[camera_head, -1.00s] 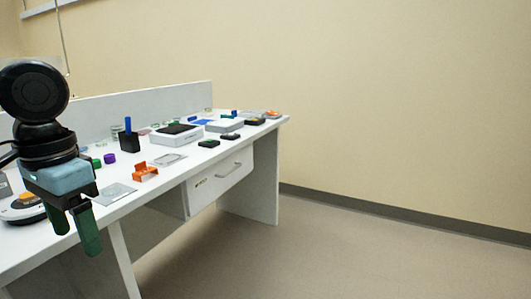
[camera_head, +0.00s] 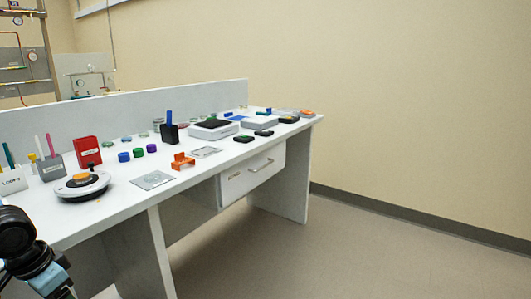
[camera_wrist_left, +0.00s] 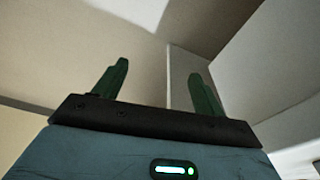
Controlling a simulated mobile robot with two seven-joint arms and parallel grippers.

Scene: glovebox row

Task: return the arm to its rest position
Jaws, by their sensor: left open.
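My left arm shows only at the lower left corner of the head view, in front of the bench (camera_head: 110,222); its gripper fingers are out of that picture. In the left wrist view my left gripper (camera_wrist_left: 158,82) is open, its two green fingers apart with nothing between them. Behind the fingers are plain pale surfaces. My right gripper is in neither view.
The white bench carries a round device (camera_head: 82,186), a red block (camera_head: 87,152), an orange holder (camera_head: 182,161), a black pen cup (camera_head: 169,133) and white-and-grey boxes. A drawer (camera_head: 252,174) sits under the bench. The floor at the right (camera_head: 330,250) is clear.

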